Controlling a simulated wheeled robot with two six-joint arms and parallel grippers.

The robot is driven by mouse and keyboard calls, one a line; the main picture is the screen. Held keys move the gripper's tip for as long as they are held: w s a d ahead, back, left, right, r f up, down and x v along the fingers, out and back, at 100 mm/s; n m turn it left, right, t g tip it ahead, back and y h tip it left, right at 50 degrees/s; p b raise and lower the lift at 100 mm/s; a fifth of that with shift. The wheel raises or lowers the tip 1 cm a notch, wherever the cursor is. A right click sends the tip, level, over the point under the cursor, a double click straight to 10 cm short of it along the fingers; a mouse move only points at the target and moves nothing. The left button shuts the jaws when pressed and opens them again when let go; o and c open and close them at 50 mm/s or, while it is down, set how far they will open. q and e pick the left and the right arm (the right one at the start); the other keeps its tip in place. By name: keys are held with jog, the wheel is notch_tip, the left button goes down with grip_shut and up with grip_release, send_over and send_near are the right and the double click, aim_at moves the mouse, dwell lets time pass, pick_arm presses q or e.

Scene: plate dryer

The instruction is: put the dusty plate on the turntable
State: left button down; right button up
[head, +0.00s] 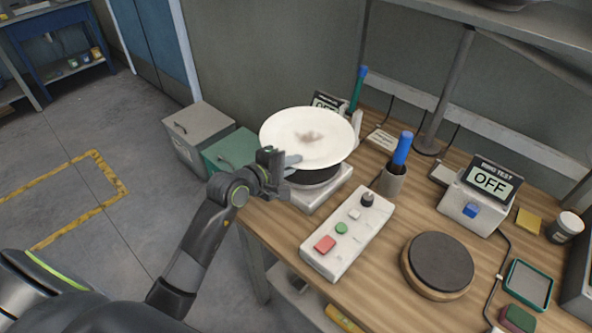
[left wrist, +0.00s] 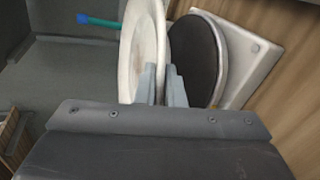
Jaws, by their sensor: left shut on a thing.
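The dusty plate (head: 304,131) is white with a brown smudge at its middle. My left gripper (head: 290,160) is shut on its near rim and holds it tilted over the turntable. In the left wrist view the plate (left wrist: 141,45) stands between the fingers (left wrist: 160,84), apart from the turntable disc at its rim. The turntable has a dark round top (head: 316,176) on a white square base (head: 325,192); the plate hides most of it in the head view. The dark top also shows in the left wrist view (left wrist: 197,60). My right gripper is not in view.
A control box (head: 347,232) with red and green buttons lies in front of the turntable. A round dark-topped stand (head: 440,262) is to the right. A blue-handled tool stands in a cup (head: 391,182). An OFF display box (head: 480,197) is at the back right.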

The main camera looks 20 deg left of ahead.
pick_arm(q)
jog(key=shift+w+f, duration=0.1)
jog(key=shift+f, duration=0.6)
notch_tip(320, 180, down, 3)
jog(key=shift+f, duration=0.1)
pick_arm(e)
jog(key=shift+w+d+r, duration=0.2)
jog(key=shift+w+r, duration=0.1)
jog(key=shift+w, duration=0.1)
pick_arm(q)
jog(key=shift+f, duration=0.1)
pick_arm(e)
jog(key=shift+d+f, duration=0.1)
pick_arm(q)
jog(key=c, duration=2)
grip_release()
jog(key=shift+f, duration=0.25)
jog(key=shift+o, duration=1)
jog(key=shift+r, duration=0.1)
